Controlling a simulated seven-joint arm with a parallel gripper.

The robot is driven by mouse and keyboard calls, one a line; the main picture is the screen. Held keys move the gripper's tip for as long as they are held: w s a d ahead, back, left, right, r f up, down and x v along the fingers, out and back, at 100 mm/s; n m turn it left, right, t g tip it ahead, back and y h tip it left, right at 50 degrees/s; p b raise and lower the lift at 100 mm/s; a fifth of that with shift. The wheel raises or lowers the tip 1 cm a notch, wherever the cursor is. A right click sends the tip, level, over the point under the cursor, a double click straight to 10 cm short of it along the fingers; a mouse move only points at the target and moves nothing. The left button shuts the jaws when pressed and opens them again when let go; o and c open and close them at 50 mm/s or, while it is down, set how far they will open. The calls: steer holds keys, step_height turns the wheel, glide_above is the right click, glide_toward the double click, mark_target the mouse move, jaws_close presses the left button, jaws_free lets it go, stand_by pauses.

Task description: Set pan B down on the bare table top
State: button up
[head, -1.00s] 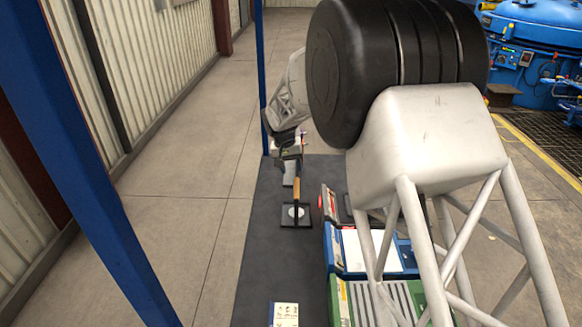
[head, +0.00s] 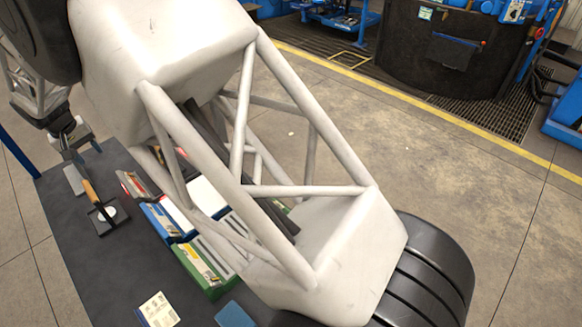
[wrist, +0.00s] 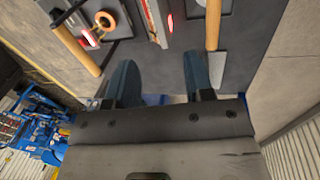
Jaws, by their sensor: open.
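In the head view a dark square pan (head: 109,224) with a white disc on it and a wooden handle (head: 91,190) rests on the dark table top (head: 75,250). The wrist view shows a wooden handle (wrist: 213,24) at the upper right, to the right of my gripper. No letters are readable, so I cannot tell which is pan B. My gripper (wrist: 158,64) is open and empty; it also shows at the table's far end (head: 86,151).
A grey plate (head: 74,179) lies beside the handle. A printed card (head: 158,310) and a blue block (head: 234,315) lie nearer.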

steer(key=w+d+r+m, duration=0.1)
steer(key=d+r, duration=0.4)
steer(key=d, duration=0.5)
steer(key=w+d+r+m, duration=0.15)
steer(key=d+r, duration=0.35)
steer(key=d, duration=0.6)
steer(key=w+d+r, duration=0.2)
steer(key=d+r, duration=0.2)
steer(key=d, duration=0.6)
steer(key=s+d+r+m+y, duration=0.1)
steer(key=s+d+r, duration=0.2)
steer(key=d, duration=0.8)
steer(key=s+d+r+m, duration=0.2)
steer(key=s+d, duration=0.2)
steer(key=d, duration=0.6)
steer(key=s+d+f+m, duration=0.1)
steer(key=s+d+f, duration=0.1)
steer(key=s+d, duration=0.9)
steer(key=s+d+f+m+t, duration=0.1)
steer(key=s+d+m, duration=0.1)
steer(key=s+d, duration=0.9)
steer(key=shift+s+d+f, duration=0.3)
steer(key=shift+s+f, duration=0.05)
steer(key=shift+s, duration=0.65)
